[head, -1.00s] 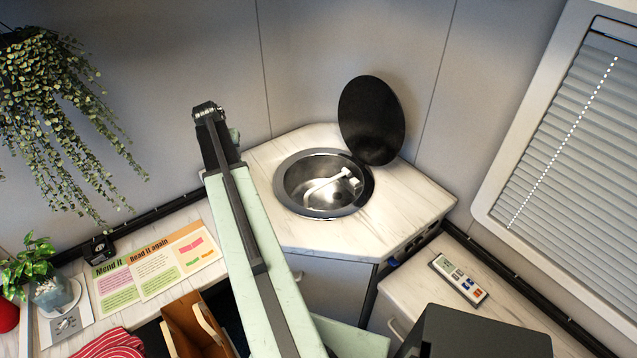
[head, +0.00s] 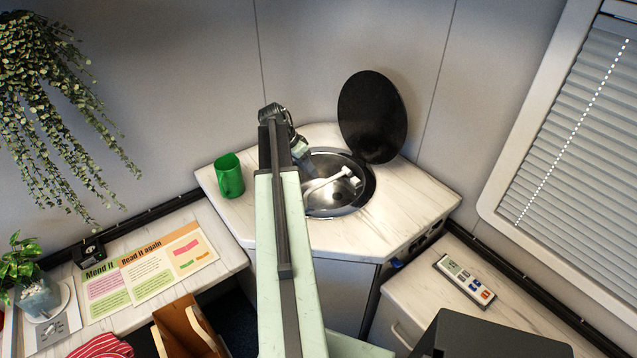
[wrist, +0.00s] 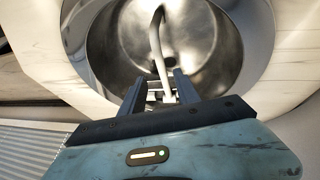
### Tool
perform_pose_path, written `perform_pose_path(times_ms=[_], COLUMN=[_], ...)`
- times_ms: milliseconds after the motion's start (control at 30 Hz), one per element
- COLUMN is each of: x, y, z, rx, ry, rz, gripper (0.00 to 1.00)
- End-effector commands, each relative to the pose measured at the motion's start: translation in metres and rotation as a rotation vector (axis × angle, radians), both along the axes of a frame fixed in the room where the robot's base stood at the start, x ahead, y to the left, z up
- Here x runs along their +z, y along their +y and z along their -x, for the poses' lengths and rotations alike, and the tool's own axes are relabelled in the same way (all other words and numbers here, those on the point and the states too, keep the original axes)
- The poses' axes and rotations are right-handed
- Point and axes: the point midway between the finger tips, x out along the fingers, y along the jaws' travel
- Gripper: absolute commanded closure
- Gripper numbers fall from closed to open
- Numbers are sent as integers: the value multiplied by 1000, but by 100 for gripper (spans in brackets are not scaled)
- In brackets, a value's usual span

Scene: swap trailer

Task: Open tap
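The tap is a pale, curved spout (head: 325,182) with a small blocky end (head: 352,178), set inside the round steel sink (head: 365,190). In the wrist view the spout (wrist: 158,45) rises across the bowl, and its blocky part (wrist: 165,97) appears between my fingers. My gripper (wrist: 161,88) is open, one dark finger on each side of that part in the picture. I cannot tell whether they touch. In the head view my gripper (head: 306,160) is at the sink's left rim, partly hidden by my arm.
A black round lid (head: 372,117) stands raised behind the sink. A green mug (head: 229,176) stands on the marbled counter (head: 400,215) left of my arm. A remote (head: 464,279) lies on the lower right surface. A plant (head: 55,110) hangs at left.

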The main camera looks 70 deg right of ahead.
Motion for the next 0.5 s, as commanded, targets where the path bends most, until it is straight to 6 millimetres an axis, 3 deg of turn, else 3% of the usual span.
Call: perform_pose_path(times_ms=[300,500], x=[-53,-70], y=[-13,-19], z=[19,29], rx=[-3,-3], ry=[-1,-1], rz=[0,0], gripper=[62,62])
